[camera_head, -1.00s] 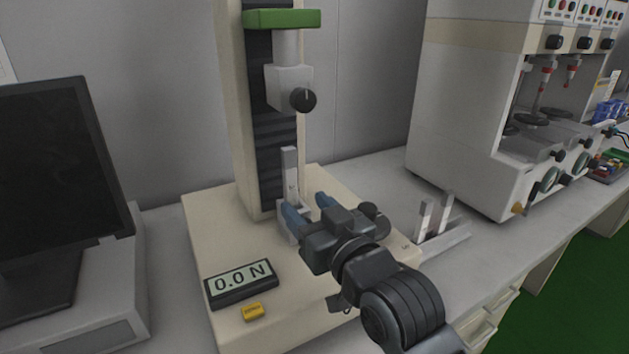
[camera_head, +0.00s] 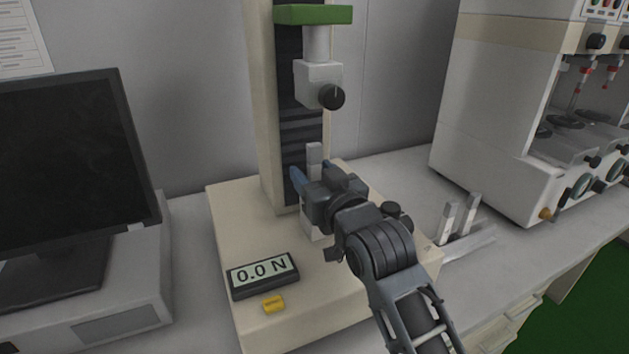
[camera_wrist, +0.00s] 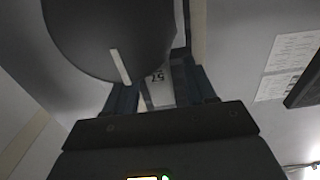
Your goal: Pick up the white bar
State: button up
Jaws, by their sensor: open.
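A white bar (camera_head: 314,154) stands upright in the lower part of the testing machine, below the upper clamp (camera_head: 319,83). My gripper (camera_head: 315,173) is open at the bar's lower part, its blue fingers pointing toward the machine's column. In the wrist view my two fingers (camera_wrist: 163,95) stand apart, with a pale piece marked 57 (camera_wrist: 160,77) showing between them. A large dark round part with a white line (camera_wrist: 120,60) covers the upper left there. My gripper hides the bar's lower end, and I cannot tell whether a finger touches it.
The machine's cream base (camera_head: 235,215) carries a 0.0 N display (camera_head: 263,275) and a yellow button (camera_head: 273,304). Two more pale bars (camera_head: 449,218) stand in a holder (camera_head: 468,243) at right. A monitor (camera_head: 70,160) is at left, a larger machine (camera_head: 500,110) at right.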

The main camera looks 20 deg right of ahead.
aim_at(315, 145)
grip_shut()
dwell(0.4)
jog(key=shift+s+r, duration=0.2)
jog(key=shift+r, duration=0.2)
notch_tip(315, 145, up, 6)
jog(key=shift+r, duration=0.2)
jog(key=s+p, duration=0.5)
jog(key=s, duration=1.4)
jog(key=shift+s, duration=0.35)
